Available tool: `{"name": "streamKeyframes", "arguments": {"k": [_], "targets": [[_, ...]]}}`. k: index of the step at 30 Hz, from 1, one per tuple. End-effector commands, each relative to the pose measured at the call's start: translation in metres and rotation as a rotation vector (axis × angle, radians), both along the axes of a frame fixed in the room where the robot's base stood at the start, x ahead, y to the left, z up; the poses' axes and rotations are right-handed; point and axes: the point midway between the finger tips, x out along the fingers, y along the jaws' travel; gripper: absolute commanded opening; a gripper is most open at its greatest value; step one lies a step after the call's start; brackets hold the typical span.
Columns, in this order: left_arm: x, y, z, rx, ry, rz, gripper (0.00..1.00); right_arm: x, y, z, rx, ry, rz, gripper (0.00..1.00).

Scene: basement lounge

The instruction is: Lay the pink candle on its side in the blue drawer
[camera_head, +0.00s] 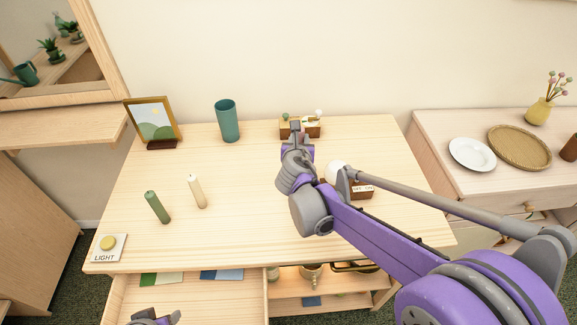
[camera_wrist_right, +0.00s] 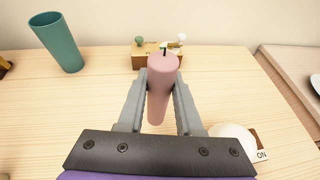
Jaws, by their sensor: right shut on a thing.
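The pink candle (camera_wrist_right: 160,88) with a dark wick stands between the two fingers of my right gripper (camera_wrist_right: 160,100) in the right wrist view. The gripper is shut on it. In the head view my right gripper (camera_head: 296,128) is over the back of the desk, and the candle is hidden behind it. An open drawer (camera_head: 120,297) below the desk's front edge shows a green patch (camera_head: 160,279) and a blue patch (camera_head: 222,274) inside. My left gripper (camera_head: 155,318) shows only in part at the bottom edge, above the drawer.
A teal cup (camera_head: 228,121), a picture frame (camera_head: 153,121) and a wooden block holder (camera_wrist_right: 142,58) are at the back. A light button (camera_head: 108,244) sits at front left. The desk's front middle is clear.

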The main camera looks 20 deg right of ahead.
Motion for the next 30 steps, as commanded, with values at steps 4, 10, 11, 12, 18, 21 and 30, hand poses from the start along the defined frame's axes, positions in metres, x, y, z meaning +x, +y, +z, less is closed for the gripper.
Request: {"name": "streamKeyframes", "arguments": {"k": [4,10,11,12,18,21,30], "targets": [[-0.001,0.0,-0.004,0.0,0.002,0.0,0.5,0.0,0.0,-0.029,0.0,0.0,0.0,0.0],[-0.002,0.0,-0.006,0.0,0.003,0.0,0.5,0.0,0.0,-0.049,0.0,0.0,0.0,0.0],[-0.002,0.0,-0.007,0.0,0.003,0.0,0.5,0.0,0.0,-0.053,0.0,0.0,0.0,0.0],[-0.002,0.0,-0.008,0.0,0.004,0.0,0.5,0.0,0.0,-0.06,0.0,0.0,0.0,0.0],[-0.002,0.0,-0.01,0.0,0.005,0.0,0.5,0.0,0.0,-0.083,0.0,0.0,0.0,0.0],[-0.002,0.0,-0.01,0.0,0.005,0.0,0.5,0.0,0.0,-0.084,0.0,0.0,0.0,0.0],[-0.003,0.0,-0.015,0.0,0.007,0.0,0.5,-0.001,0.0,-0.088,0.0,0.001,0.0,0.0]]}}
